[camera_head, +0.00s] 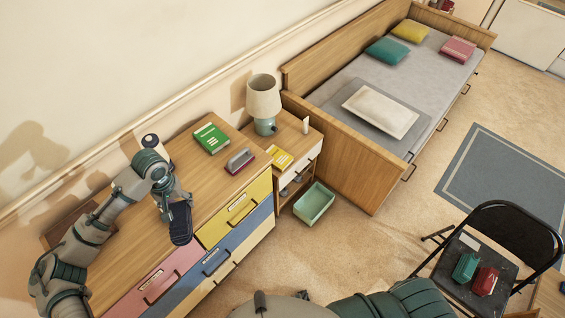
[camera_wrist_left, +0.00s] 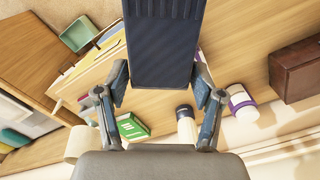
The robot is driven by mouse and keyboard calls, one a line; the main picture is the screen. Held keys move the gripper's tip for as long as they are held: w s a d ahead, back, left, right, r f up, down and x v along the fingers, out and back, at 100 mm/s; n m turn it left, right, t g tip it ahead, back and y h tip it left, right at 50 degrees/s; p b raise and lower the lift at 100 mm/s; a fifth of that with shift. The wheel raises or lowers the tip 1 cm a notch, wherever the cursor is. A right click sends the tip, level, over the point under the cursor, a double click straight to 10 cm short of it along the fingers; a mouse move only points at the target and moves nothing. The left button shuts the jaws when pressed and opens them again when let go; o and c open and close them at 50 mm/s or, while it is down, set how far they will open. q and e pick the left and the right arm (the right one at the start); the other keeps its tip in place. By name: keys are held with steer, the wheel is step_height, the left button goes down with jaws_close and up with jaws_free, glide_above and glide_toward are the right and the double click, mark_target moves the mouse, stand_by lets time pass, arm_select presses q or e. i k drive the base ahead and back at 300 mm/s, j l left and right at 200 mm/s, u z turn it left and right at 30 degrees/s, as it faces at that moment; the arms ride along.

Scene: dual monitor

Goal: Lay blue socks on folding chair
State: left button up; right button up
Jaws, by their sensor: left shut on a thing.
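The blue socks (camera_head: 180,224) show as a dark navy, flat bundle hanging from my left gripper (camera_head: 172,198), above the dresser's front edge. In the left wrist view the gripper (camera_wrist_left: 160,82) has its fingers on both sides of the dark navy bundle (camera_wrist_left: 162,40), which is ribbed at its far end. The black folding chair (camera_head: 515,225) stands open at the lower right, far from my left gripper. A teal bundle (camera_head: 466,267) and a red bundle (camera_head: 485,281) lie on its seat. My right gripper does not show.
The wooden dresser (camera_head: 190,160) holds a green book (camera_head: 211,138), a grey-red object (camera_head: 240,160) and a bottle (camera_head: 150,141). A nightstand with a lamp (camera_head: 264,98) stands beside it. A green bin (camera_head: 314,203) sits on the floor. Open floor lies between dresser and chair.

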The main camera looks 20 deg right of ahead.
mark_target(492, 298)
steer(key=z, duration=4.1)
